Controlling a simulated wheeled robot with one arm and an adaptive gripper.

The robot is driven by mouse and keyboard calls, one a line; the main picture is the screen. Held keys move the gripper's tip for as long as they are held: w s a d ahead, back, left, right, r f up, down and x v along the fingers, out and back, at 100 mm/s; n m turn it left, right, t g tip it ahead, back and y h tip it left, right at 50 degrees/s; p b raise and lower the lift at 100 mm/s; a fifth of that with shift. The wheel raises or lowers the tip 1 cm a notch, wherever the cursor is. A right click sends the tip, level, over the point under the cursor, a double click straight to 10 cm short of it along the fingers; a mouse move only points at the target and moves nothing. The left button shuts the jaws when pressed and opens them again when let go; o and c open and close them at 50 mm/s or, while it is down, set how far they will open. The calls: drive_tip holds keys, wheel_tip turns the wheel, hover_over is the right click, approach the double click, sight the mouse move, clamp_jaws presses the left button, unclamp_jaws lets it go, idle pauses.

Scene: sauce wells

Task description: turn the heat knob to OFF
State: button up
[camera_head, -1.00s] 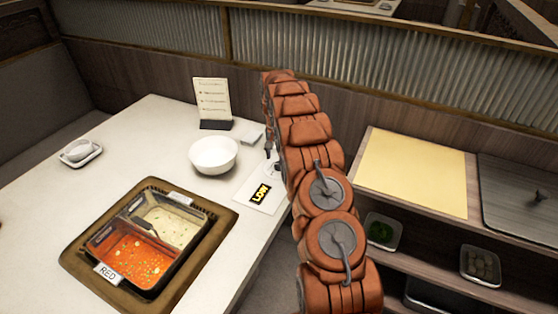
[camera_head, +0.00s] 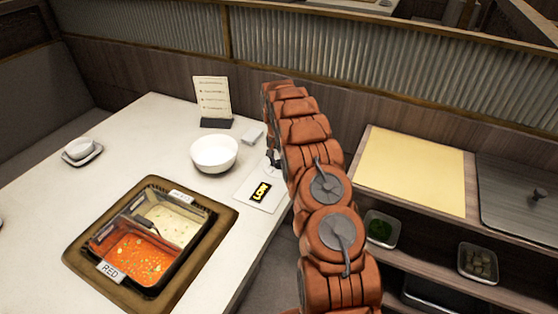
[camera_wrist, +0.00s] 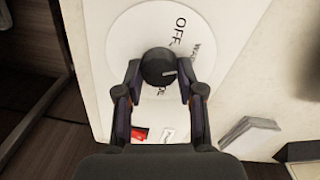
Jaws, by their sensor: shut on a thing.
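The dark round heat knob (camera_wrist: 158,67) stands on a white dial plate (camera_wrist: 130,45) in the wrist view. OFF is printed above and right of the knob, with partly readable words beside and below it. A pale mark on the knob points right in that view, not at OFF. My gripper (camera_wrist: 157,80) is shut on the knob, one finger on each side.
A white bowl (camera_head: 214,153) stands just left of the card, with a menu stand (camera_head: 213,102) and a small pale block (camera_head: 252,135) behind. A two-part soup pot (camera_head: 122,216) is sunk in the table at front left. A shelf unit (camera_head: 415,170) stands right.

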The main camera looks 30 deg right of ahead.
drive_tip(key=shift+d, duration=0.1)
drive_tip(key=shift+c, duration=1.4)
drive_tip(key=shift+f+b, duration=0.1)
drive_tip(key=shift+b, duration=0.2)
drive_tip(key=n+b, duration=0.1)
drive_tip(key=b, duration=0.1)
drive_tip(key=n+b, duration=0.1)
drive_tip(key=n, duration=0.1)
drive_tip(key=shift+a+f+n+b, duration=0.1)
drive_tip(key=shift+a+n+b, duration=0.1)
drive_tip(key=shift+n+b, duration=0.15)
drive_tip(key=n+b, duration=0.2)
drive_tip(key=n, duration=0.1)
drive_tip(key=shift+a+n+b, duration=0.1)
drive_tip(key=shift+n+b, duration=0.8)
drive_tip(key=shift+n, duration=0.65)
drive_tip(key=shift+r, duration=0.2)
drive_tip(key=o, duration=1.1)
